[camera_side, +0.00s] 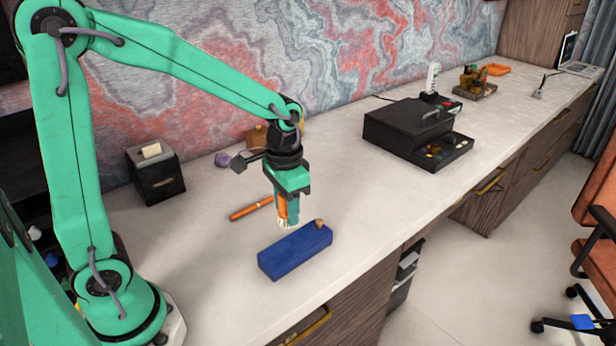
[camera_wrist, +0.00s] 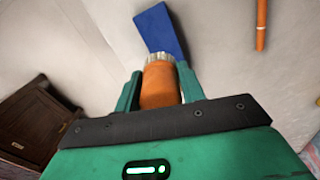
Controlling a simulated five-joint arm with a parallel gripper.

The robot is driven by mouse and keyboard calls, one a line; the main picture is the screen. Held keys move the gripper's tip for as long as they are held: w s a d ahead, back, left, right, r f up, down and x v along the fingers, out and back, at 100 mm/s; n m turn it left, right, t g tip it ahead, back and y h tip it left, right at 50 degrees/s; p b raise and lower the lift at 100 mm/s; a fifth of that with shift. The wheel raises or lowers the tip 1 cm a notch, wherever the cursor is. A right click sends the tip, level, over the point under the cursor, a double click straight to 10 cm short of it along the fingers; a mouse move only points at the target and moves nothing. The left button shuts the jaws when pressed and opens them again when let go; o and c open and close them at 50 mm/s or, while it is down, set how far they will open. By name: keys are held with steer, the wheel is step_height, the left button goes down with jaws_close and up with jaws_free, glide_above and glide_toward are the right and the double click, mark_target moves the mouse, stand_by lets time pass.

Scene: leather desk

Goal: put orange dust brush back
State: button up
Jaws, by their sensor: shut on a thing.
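My gripper (camera_side: 287,212) points down above the white desk and is shut on the orange dust brush. In the wrist view the brush's orange body (camera_wrist: 160,86) sits between the two green fingers, with its pale bristles (camera_wrist: 160,57) beyond the fingertips. In the side view the bristles point down and only part of the orange body shows. A long blue block or case (camera_side: 295,252) lies on the desk just in front of the brush. It also shows in the wrist view (camera_wrist: 161,29), beyond the bristles. I cannot tell how far the bristles are above the desk.
An orange stick (camera_side: 251,208) lies behind my gripper. A small brown thing (camera_side: 320,224) is at the blue block's right end. A dark box (camera_side: 156,174) stands back left. A black case with an open drawer (camera_side: 418,135) stands right. The desk between is clear.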

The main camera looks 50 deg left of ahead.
steer(key=shift+w, duration=0.65)
steer(key=w+a, duration=0.2)
steer(key=w, duration=0.7)
steer(key=w+a+f+m, duration=0.1)
steer(key=w+a, duration=0.1)
steer(key=w, duration=0.6)
steer(key=shift+w, duration=0.4)
steer(key=shift+f, duration=0.1)
steer(key=w+a+f, duration=0.1)
steer(key=a+f, duration=0.1)
steer(key=a, duration=0.1)
steer(key=w+a+f, duration=0.1)
steer(key=a+f, duration=0.1)
steer(key=a, duration=0.2)
steer(key=w+a+f, duration=0.1)
steer(key=a+f, duration=0.2)
steer(key=a, duration=0.1)
steer(key=shift+w, duration=0.3)
steer(key=shift+f, duration=1.95)
steer(key=shift+f, duration=0.15)
